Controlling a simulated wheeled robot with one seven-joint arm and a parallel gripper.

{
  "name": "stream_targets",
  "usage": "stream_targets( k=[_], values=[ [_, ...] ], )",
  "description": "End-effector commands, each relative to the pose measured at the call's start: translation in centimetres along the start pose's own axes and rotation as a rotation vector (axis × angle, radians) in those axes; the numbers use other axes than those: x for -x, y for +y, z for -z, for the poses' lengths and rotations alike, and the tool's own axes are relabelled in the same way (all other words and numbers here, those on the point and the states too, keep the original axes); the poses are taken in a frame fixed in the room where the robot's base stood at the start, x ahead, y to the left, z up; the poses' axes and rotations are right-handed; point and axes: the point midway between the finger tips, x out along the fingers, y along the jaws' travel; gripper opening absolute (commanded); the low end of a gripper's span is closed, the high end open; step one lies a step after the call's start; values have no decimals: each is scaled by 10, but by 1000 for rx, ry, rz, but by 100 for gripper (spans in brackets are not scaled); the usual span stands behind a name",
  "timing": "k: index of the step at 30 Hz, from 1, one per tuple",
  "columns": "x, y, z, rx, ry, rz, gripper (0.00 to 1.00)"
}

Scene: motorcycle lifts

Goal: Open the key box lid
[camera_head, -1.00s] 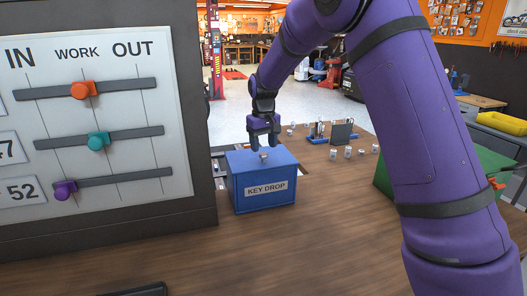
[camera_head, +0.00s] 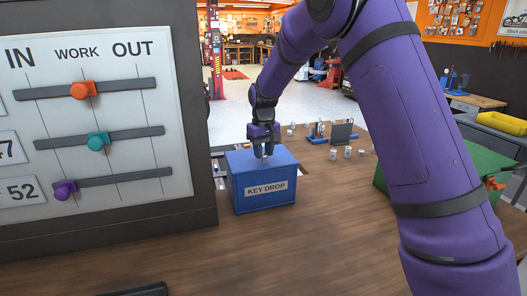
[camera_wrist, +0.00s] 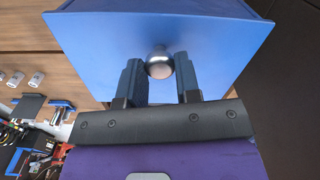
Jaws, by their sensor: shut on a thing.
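The blue key box (camera_head: 265,192), marked KEY DROP, stands on the wooden counter to the right of the sign board. Its lid (camera_head: 272,158) lies flat and closed on top. In the wrist view the lid (camera_wrist: 220,50) fills the upper middle, with a round metal knob (camera_wrist: 159,62) on it. My gripper (camera_head: 264,155) points down at the lid from above. In the wrist view my gripper (camera_wrist: 160,75) has a finger on each side of the knob, shut on it. In the head view the fingers mostly hide the knob.
The board (camera_head: 95,120) with coloured sliders stands close left of the box. Small metal pieces (camera_head: 347,152) and a dark stand (camera_head: 343,133) sit behind it to the right. A green box (camera_head: 490,170) is at right.

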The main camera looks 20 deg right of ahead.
Motion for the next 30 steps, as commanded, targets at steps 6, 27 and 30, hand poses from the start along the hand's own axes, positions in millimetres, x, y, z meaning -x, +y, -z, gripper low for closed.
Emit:
stream_targets(
  k=[6, 27, 30],
  values=[
    [5, 0, 2, 0, 3, 0, 0],
    [55, 11, 43, -2, 9, -2, 0],
    [60, 14, 53, -3, 8, -3, 0]
  ],
)
